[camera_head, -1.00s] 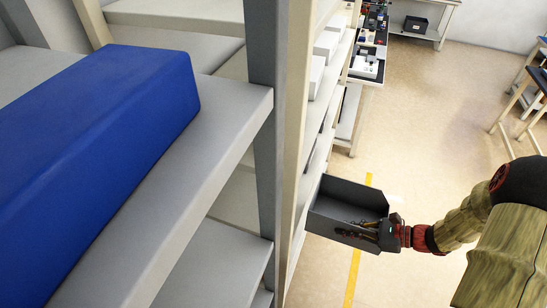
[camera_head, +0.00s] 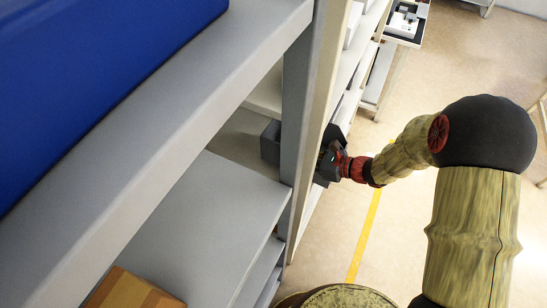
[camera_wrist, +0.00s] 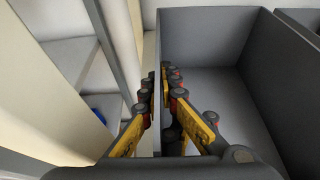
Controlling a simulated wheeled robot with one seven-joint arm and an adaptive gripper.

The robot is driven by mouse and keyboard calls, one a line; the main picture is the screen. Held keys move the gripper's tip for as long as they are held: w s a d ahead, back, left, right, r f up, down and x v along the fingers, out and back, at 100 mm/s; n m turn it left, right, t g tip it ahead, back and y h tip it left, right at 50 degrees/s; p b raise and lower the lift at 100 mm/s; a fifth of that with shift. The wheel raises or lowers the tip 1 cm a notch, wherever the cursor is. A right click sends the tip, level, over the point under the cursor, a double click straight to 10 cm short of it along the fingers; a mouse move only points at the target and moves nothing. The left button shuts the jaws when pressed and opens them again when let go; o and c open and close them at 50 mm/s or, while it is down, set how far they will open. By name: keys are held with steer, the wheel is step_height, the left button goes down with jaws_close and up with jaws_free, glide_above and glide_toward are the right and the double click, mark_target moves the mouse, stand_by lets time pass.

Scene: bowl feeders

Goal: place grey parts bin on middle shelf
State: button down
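The grey parts bin (camera_head: 270,143) shows in the head view partly behind the shelf upright. One end is over a shelf board inside the rack, and the end near my gripper is still on the aisle side. I cannot tell whether it touches the board. My gripper (camera_head: 328,162) is at the bin's aisle end. In the wrist view, the fingers of my gripper (camera_wrist: 165,85) are closed on one wall of the bin, and the bin's empty-looking inside (camera_wrist: 205,40) opens to the right. The middle shelf (camera_head: 235,140) appears to be the board behind the upright, below the top board.
A blue box (camera_head: 90,70) sits on the upper shelf board. A cardboard box (camera_head: 130,290) is on a lower board at the front. The grey upright (camera_head: 293,110) stands close to the bin. The aisle floor (camera_head: 400,250) is open to the right.

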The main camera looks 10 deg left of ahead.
steer(key=w+a, duration=0.1)
steer(key=a, duration=0.3)
steer(key=w+a, duration=0.1)
steer(key=a, duration=0.2)
steer(key=shift+w+b, duration=0.35)
steer(key=shift+b, duration=0.05)
steer(key=shift+f+b, duration=1.2)
steer(key=shift+f, duration=0.5)
steer(key=shift+f, duration=0.15)
steer(key=c, duration=1.5)
jaws_free()
steer(key=shift+c, duration=0.2)
